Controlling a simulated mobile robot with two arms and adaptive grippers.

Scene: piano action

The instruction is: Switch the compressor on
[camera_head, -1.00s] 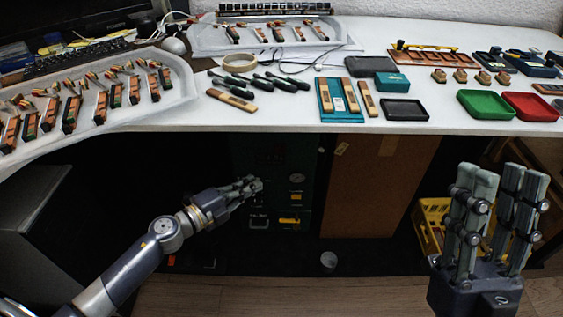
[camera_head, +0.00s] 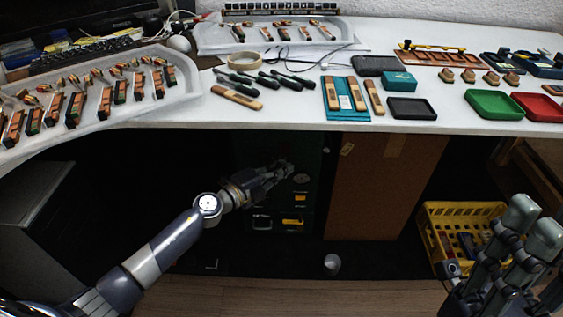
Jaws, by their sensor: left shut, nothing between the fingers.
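The compressor looks like a dark green panel (camera_head: 309,162) under the table, with a round gauge (camera_head: 302,179), a yellow part (camera_head: 293,222) and a dark handle-like part (camera_head: 262,222). My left gripper (camera_head: 284,169) is shut and empty in front of the panel's upper part, just left of the gauge. It hides part of the panel, and I cannot tell whether it touches it. I cannot make out the switch. My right gripper (camera_head: 522,235) is at the lower right, in front of the yellow crate, far from the compressor. Its fingers stand apart, with nothing visible between them.
The white table (camera_head: 300,115) overhangs the compressor. A brown board (camera_head: 385,190) stands right of it, a grey cabinet (camera_head: 30,215) at the far left. A yellow crate (camera_head: 432,235) and a small cup (camera_head: 332,263) are on the floor.

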